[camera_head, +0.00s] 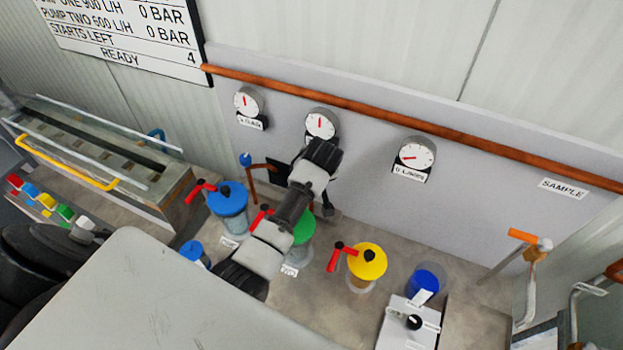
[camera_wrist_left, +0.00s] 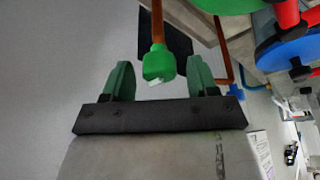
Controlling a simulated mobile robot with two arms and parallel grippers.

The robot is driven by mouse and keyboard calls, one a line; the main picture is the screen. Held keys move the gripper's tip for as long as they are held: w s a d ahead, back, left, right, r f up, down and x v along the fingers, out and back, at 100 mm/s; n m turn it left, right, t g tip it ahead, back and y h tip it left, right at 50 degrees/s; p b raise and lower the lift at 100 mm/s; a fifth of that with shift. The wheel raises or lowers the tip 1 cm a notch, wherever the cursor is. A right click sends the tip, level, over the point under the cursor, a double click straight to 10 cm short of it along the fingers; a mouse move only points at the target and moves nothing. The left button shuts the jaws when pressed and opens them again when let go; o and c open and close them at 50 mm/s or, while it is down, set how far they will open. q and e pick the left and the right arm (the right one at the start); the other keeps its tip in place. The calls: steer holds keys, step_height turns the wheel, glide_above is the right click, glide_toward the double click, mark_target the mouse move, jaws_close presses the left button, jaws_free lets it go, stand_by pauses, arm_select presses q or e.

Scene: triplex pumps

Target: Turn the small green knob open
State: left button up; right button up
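The small green knob (camera_wrist_left: 158,64) caps a thin copper pipe in the left wrist view, with a small white mark on it. My left gripper (camera_wrist_left: 160,72) is open, its two green finger pads on either side of the knob with a gap on each side. It does not appear to touch the knob; the exact depth is hard to tell. In the head view my left arm hides the small green knob, and its fingers cannot be made out. My right gripper is not in view.
A small blue knob (camera_head: 245,159) stands on a similar pipe to the left. A blue-lidded tank (camera_head: 228,198), a green-lidded tank (camera_head: 303,229) and a yellow-lidded tank (camera_head: 367,262) with red handles stand nearby. Gauges line the grey panel (camera_head: 480,185) behind.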

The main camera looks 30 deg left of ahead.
arm_select(q)
steer(key=c, duration=0.8)
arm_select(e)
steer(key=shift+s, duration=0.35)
arm_select(q)
steer(key=shift+m, duration=0.4)
steer(key=m+t+h, duration=0.1)
steer(key=m, duration=0.2)
steer(key=shift+a+m, duration=0.1)
steer(key=shift+m, duration=0.3)
steer(key=m+h, duration=0.1)
steer(key=m, duration=0.1)
steer(key=m+h, duration=0.1)
steer(key=m, duration=0.1)
steer(key=shift+m+t, duration=0.3)
steer(key=m+h, duration=0.1)
steer(key=m, duration=0.3)
steer(key=shift+a+h, duration=0.15)
steer(key=shift+h, duration=0.25)
steer(key=m+g+h, duration=0.1)
steer(key=m, duration=0.3)
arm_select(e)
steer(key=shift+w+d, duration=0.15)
arm_select(q)
steer(key=shift+m, duration=0.5)
